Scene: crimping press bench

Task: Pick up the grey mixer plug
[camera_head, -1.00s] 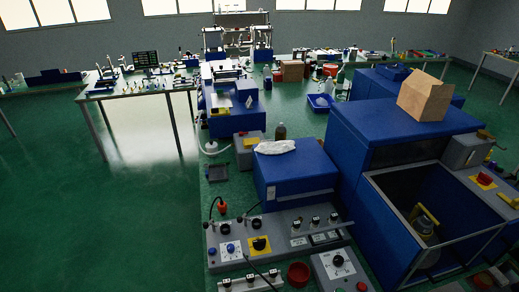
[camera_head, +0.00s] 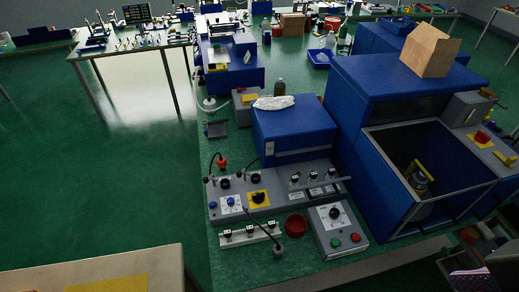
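A dark cable runs over the front of the grey control panel (camera_head: 325,177) and ends in a small grey plug (camera_head: 278,251), which looks like the mixer plug. The plug lies on the green bench top, just in front of a narrow grey socket strip (camera_head: 240,236) and left of the red bowl. I cannot tell from this distance whether it touches the strip. An orange plug-like piece (camera_head: 221,161) on another cable stands behind the panel's left end.
A red bowl (camera_head: 296,225) and a grey box with red and green buttons (camera_head: 338,229) stand right of the plug. A blue cabinet (camera_head: 294,131) is behind the panel. A large blue open-fronted machine (camera_head: 375,141) fills the right. Green floor (camera_head: 110,185) lies clear at left.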

